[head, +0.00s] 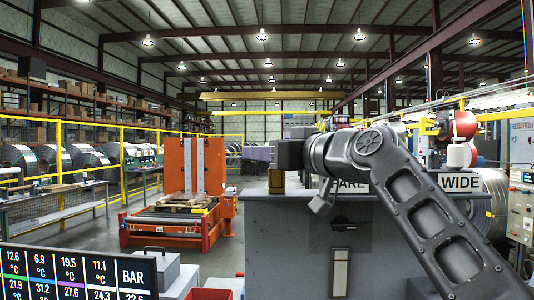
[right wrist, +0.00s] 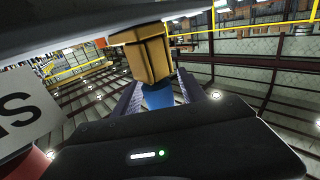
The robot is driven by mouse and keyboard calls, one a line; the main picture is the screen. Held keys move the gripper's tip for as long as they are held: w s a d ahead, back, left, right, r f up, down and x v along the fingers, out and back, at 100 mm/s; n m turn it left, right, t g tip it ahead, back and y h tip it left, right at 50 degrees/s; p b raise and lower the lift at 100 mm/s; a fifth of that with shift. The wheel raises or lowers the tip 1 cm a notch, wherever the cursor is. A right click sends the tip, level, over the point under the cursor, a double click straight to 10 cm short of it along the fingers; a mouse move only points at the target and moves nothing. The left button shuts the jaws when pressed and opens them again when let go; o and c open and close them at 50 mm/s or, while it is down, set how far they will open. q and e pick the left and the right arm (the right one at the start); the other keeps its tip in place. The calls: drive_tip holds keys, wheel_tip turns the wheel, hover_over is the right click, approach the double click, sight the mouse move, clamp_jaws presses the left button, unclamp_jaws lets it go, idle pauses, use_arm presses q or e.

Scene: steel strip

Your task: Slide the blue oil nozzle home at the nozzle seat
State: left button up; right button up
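My right gripper (head: 258,154) reaches in from the right in the head view, fingers pointing left above the grey cabinet (head: 290,235). A brass block (head: 277,181), seemingly the nozzle seat, stands on the cabinet just below the gripper. In the right wrist view, which looks upside down, the brass block (right wrist: 148,60) sits in front of the blue nozzle (right wrist: 158,96). The right gripper's two purple-grey fingers (right wrist: 160,92) flank the blue nozzle closely and appear shut on it. The block hides part of the nozzle. Whether nozzle and block touch, I cannot tell. My left gripper is out of view.
Signs, one reading WIDE (head: 461,182), stand on the cabinet behind my right arm. A temperature display (head: 80,272) is at lower left, with a red bin (head: 210,294) near it. An orange lift table (head: 175,225) stands beyond, left of the cabinet. Open floor lies between.

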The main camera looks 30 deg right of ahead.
idle(0.3)
drive_tip(key=s+b, duration=0.1)
drive_tip(key=s, duration=0.1)
drive_tip(key=s+b, duration=0.1)
drive_tip(key=s, duration=0.4)
drive_tip(key=shift+s+d+b, duration=0.3)
drive_tip(key=shift+s+b, duration=0.1)
drive_tip(key=shift+f, duration=0.1)
idle(0.6)
